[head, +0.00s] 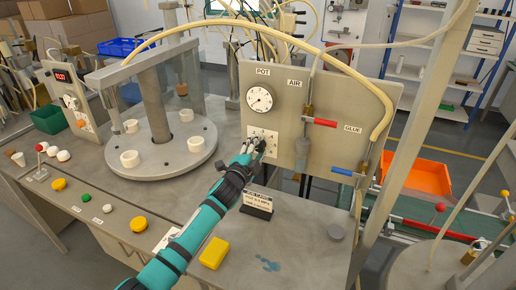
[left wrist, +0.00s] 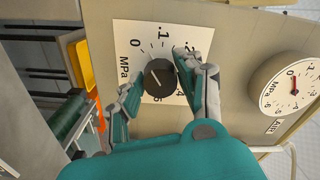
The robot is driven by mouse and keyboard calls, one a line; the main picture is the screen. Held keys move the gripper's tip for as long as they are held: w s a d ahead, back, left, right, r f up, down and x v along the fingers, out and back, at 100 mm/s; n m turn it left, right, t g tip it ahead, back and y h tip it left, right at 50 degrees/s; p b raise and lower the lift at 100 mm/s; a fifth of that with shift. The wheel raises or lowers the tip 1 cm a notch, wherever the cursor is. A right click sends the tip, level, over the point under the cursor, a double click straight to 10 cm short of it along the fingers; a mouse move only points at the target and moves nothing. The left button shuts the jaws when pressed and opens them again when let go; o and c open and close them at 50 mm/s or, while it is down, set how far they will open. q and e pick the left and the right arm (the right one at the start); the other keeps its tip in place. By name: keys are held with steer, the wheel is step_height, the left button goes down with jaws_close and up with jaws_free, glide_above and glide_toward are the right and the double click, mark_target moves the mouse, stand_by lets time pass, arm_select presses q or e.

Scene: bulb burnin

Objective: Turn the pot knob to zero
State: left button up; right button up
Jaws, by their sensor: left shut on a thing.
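The black pot knob (left wrist: 159,77) sits on a white dial plate marked in MPa, with 0 at the plate's upper left in the left wrist view. A faint pale mark on the knob seems to point to its upper left; its exact setting is hard to read. My left gripper (left wrist: 160,82) is shut on the knob, one finger on each side. In the head view my left gripper (head: 257,148) hides most of the knob against the dial plate (head: 254,133). The round POT gauge (head: 259,98) is just above it. My right gripper is not in view.
The upright grey panel (head: 322,113) also carries a red-handled valve (head: 319,122) and a blue-handled valve (head: 349,173). A small sign (head: 257,205) and a yellow block (head: 214,252) are on the bench near my left arm. A round pot plate (head: 157,160) stands left.

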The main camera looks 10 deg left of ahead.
arm_select(q)
steer(key=shift+f+n, duration=0.1)
steer(key=shift+n, duration=1.1)
steer(key=o, duration=1.1)
steer(key=shift+o, duration=0.2)
